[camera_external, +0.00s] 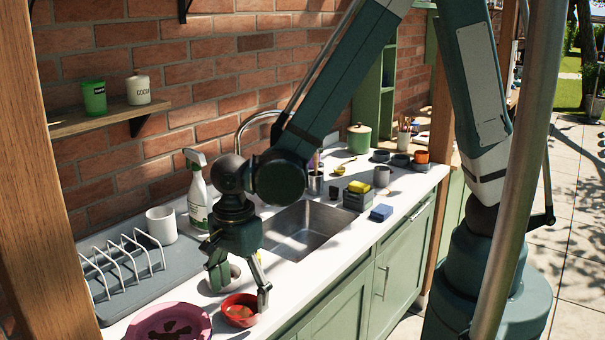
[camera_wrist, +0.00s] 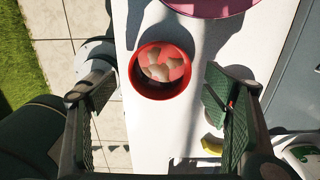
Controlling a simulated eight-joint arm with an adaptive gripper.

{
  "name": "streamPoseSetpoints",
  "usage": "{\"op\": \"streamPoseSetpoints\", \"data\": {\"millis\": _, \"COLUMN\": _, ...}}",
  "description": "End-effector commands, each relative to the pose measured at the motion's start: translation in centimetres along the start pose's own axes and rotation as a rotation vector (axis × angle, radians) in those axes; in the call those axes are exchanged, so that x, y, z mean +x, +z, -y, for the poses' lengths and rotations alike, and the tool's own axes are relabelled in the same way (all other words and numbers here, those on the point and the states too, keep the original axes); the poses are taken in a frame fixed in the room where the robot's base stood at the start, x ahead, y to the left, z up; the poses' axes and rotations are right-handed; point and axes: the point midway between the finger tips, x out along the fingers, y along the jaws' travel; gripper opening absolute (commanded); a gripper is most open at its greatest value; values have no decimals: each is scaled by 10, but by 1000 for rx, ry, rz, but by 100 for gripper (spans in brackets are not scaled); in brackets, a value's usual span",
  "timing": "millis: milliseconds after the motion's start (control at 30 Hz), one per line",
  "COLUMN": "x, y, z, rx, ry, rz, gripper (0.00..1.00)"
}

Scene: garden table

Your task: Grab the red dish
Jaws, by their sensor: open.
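The red dish (camera_external: 240,310) is a small round bowl on the white counter, beside a pink plate (camera_external: 172,322). It holds some brownish pieces. In the wrist view the red dish (camera_wrist: 161,70) lies ahead of and between the two fingers, near the counter's edge. My gripper (camera_external: 240,285) is open and empty, with its fingers above and around the dish in the outside view. In the wrist view my gripper (camera_wrist: 160,97) shows a wide gap between its pads. I cannot tell whether either finger touches the dish.
A grey drying mat with a white rack (camera_external: 125,262), a white mug (camera_external: 161,225) and a spray bottle (camera_external: 198,195) stand to the left and behind. The sink (camera_external: 303,232) is to the right. The counter's front edge is close to the dish.

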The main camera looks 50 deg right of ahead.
Motion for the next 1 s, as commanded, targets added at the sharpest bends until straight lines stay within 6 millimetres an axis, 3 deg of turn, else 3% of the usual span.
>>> {"op": "streamPoseSetpoints", "data": {"millis": 400, "x": 33, "y": 1, "z": 0, "rx": 0, "ry": 0, "rz": 0, "gripper": 76}}
{"op": "streamPoseSetpoints", "data": {"millis": 1000, "x": 37, "y": 1, "z": 0, "rx": 0, "ry": 0, "rz": 0, "gripper": 76}}
